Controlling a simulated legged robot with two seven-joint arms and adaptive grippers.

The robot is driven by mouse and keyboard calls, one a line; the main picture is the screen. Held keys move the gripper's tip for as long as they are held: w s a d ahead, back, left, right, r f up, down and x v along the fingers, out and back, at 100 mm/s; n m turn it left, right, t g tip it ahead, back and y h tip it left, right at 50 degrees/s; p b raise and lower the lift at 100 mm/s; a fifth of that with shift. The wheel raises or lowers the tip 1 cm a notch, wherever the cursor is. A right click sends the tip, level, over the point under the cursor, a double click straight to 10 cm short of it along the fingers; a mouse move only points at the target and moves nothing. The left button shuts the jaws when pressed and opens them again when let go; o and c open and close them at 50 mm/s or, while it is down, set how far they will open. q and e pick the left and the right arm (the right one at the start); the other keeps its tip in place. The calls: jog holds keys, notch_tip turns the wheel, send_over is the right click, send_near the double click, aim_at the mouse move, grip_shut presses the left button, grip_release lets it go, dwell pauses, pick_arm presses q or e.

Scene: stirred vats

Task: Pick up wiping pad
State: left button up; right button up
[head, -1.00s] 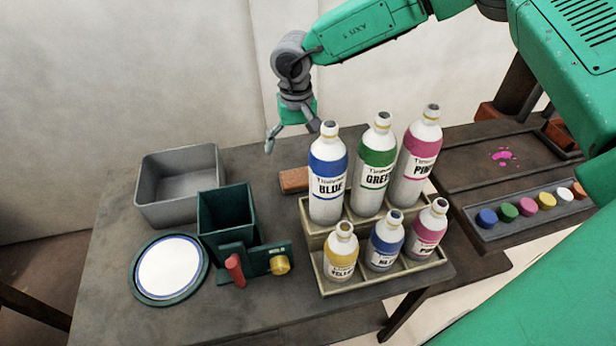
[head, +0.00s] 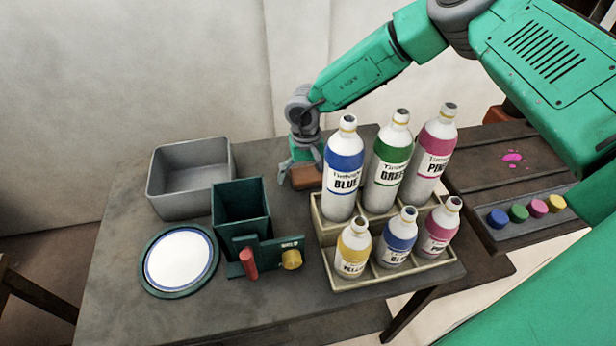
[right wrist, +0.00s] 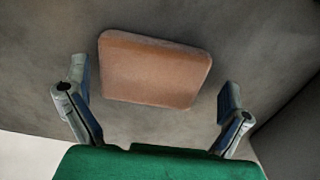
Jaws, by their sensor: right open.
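The wiping pad (head: 308,177) is a small orange-brown block lying on the dark table behind the bottle rack. It also shows in the right wrist view (right wrist: 155,70), flat on the table with rounded corners. My right gripper (head: 302,180) is low over the pad, coming down from above and behind. In the right wrist view the right gripper (right wrist: 155,105) is open, with one finger on each side of the pad and a gap to it on both sides. The pad is partly hidden by the gripper in the head view. My left gripper is not in view.
A two-tier rack (head: 330,228) of several labelled bottles stands right next to the pad; the blue bottle (head: 343,165) is closest. A grey bin (head: 188,180), a dark green vat (head: 241,212) and a round white-topped plate (head: 180,258) are at left. Table between vat and pad is clear.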

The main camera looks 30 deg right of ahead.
aim_at(308, 174)
jog(key=shift+a+r, duration=0.1)
jog(key=shift+a, duration=0.1)
jog(key=c, duration=0.4)
jog(key=shift+d, duration=0.2)
jog(key=c, duration=0.6)
jog(key=shift+s+d, duration=0.2)
jog(key=shift+d, duration=0.55)
jog(key=shift+c, duration=0.7)
jog(key=r, duration=0.5)
jog(key=a+r, duration=0.1)
jog(key=r, duration=0.2)
jog(key=shift+w+r+p, duration=0.15)
jog(key=shift+r+p, duration=0.1)
jog(key=shift+p, duration=0.1)
jog(key=shift+d+r, duration=0.3)
jog(key=shift+r, duration=0.3)
jog(key=shift+o, duration=0.7)
jog(key=shift+a+r, duration=0.15)
jog(key=shift+a, duration=0.1)
